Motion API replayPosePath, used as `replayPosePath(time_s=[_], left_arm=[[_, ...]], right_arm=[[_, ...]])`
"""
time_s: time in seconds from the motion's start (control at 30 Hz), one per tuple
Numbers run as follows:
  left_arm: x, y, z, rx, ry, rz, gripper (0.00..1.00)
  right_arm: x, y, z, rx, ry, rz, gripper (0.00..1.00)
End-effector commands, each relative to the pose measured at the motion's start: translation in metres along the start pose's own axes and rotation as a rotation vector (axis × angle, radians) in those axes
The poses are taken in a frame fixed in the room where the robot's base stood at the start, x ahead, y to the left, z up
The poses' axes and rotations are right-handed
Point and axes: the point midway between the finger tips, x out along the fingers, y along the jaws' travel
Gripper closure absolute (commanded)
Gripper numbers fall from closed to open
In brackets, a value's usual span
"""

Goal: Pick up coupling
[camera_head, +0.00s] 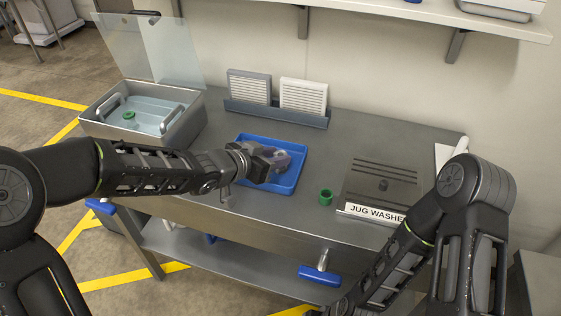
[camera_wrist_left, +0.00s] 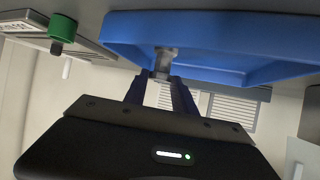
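A small grey metal fitting, which looks like the coupling (camera_wrist_left: 165,62), shows at the fingertips of my left gripper (camera_wrist_left: 160,84) in the left wrist view, against the blue tray (camera_wrist_left: 215,40). In the head view my left gripper (camera_head: 274,160) reaches in from the left over the blue tray (camera_head: 290,184), and its fingers hide the fitting there. The fitting sits between the fingertips, but I cannot tell whether they press on it. My right arm comes in at the lower right; its gripper is out of frame.
An open-lidded basin (camera_head: 150,132) with a green-topped item (camera_head: 129,118) is at the left. A rack with two slatted blocks (camera_head: 275,115) stands behind the tray.

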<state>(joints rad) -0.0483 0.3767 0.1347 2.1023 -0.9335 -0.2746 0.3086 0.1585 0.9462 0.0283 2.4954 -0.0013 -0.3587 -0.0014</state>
Motion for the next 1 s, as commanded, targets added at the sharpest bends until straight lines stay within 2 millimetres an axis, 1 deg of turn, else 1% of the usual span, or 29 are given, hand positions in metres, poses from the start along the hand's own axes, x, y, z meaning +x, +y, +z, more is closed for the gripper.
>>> replayPosePath(time_s=[0.03, 0.37, 0.67, 0.77, 0.87, 0.97, 1.0], left_arm=[[0.0, 0.0, 0.0, 0.0, 0.0, 0.0, 0.74], [0.0, 0.0, 0.0, 0.0, 0.0, 0.0, 1.0], [0.0, 0.0, -0.001, 0.0, 0.0, 0.0, 1.0], [-0.003, 0.0, -0.005, 0.0, 0.001, 0.0, 1.0], [-0.008, 0.0, -0.016, 0.0, 0.003, -0.001, 1.0], [-0.017, -0.001, -0.031, 0.0, 0.002, -0.002, 1.0], [-0.021, -0.001, -0.039, 0.0, 0.002, -0.002, 1.0]], right_arm=[[0.0, 0.0, 0.0, 0.0, 0.0, 0.0, 0.47], [0.0, 0.0, 0.0, 0.0, 0.0, 0.0, 0.47], [0.0, 0.0, 0.0, 0.0, 0.0, 0.0, 0.47], [-0.003, -0.001, 0.0, 0.0, 0.0, 0.0, 0.47], [-0.009, -0.004, 0.0, 0.0, 0.0, 0.0, 0.47], [-0.019, -0.007, 0.0, 0.001, 0.0, 0.0, 0.47], [-0.025, -0.01, 0.0, 0.001, 0.0, 0.0, 0.47]])
